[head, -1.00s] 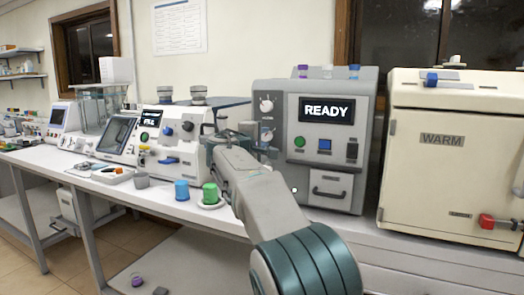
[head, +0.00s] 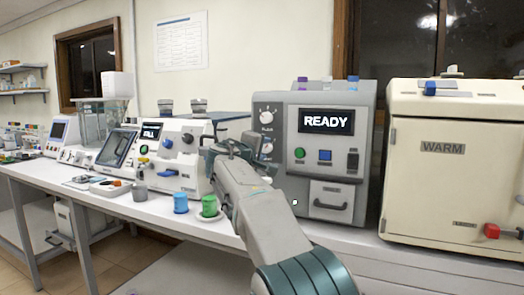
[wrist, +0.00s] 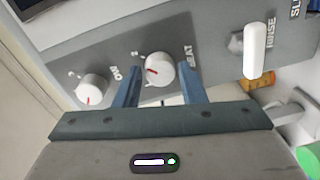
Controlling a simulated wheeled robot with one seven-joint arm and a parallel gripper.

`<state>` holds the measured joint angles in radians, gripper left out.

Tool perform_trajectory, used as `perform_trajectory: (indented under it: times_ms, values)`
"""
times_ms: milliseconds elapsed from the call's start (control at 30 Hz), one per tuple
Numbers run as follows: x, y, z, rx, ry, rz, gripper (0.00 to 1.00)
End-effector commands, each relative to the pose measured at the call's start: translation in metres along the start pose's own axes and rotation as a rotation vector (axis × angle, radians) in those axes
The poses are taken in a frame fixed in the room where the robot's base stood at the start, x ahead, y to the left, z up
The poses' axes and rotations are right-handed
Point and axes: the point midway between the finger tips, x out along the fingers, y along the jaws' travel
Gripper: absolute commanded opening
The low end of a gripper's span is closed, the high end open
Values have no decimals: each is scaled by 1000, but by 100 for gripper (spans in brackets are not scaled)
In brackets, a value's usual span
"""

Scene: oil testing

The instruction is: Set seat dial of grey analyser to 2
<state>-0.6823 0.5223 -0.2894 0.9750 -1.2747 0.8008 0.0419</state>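The grey analyser (head: 367,105) stands on the bench with a READY screen (head: 326,121). Its two white dials, an upper one (head: 267,115) and a lower one (head: 266,148), are at its left front edge. In the wrist view, the seat dial (wrist: 158,70) is a white knob with a red mark pointing toward picture left, beside the word SEAT. Contact cannot be told. In the head view, my gripper (head: 232,148) is beside the lower dial.
A second white dial (wrist: 91,88) is left of the gripper in the wrist view. A white lever (wrist: 257,50) marked RINSE is to the right. Blue (head: 180,203) and green (head: 209,206) cups stand near the arm. A cream WARM oven (head: 450,190) is at right.

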Motion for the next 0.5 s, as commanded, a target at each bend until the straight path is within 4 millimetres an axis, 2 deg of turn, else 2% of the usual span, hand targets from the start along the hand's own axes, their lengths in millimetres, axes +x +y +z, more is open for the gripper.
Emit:
perform_trajectory:
  times_ms: [333, 500]
  values:
    - [-1, 0, 0, -1, 0, 0, 51]
    - [-17, -1, -1, -2, 3, 0, 51]
